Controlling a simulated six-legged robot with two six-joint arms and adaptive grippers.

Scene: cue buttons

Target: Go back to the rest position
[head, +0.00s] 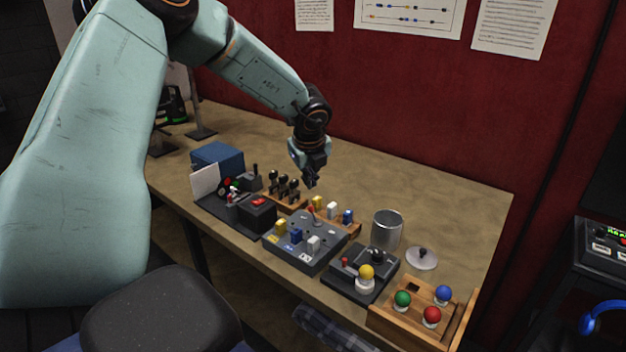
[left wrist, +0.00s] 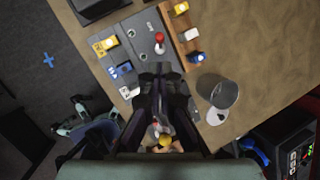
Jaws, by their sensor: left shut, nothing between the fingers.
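My left gripper (head: 311,179) is shut and empty, pointing down above the back of the table, behind the grey button panel (head: 298,257). The panel carries a red-topped lever and yellow, blue and white buttons. In the left wrist view my left gripper's dark fingers (left wrist: 160,72) are close together, with the red-topped lever (left wrist: 159,38) beyond their tips. A wooden rack (head: 350,228) with yellow, white and blue pieces stands behind the panel; it also shows in the left wrist view (left wrist: 181,36). My right gripper is not in view.
A metal canister (head: 387,230) and a round lid (head: 422,258) stand to the right. A dark box with a yellow ball (head: 366,272) and a wooden tray (head: 390,322) with coloured balls are at the front right. A blue box (head: 217,157) is at left. The table's back (head: 420,195) is clear.

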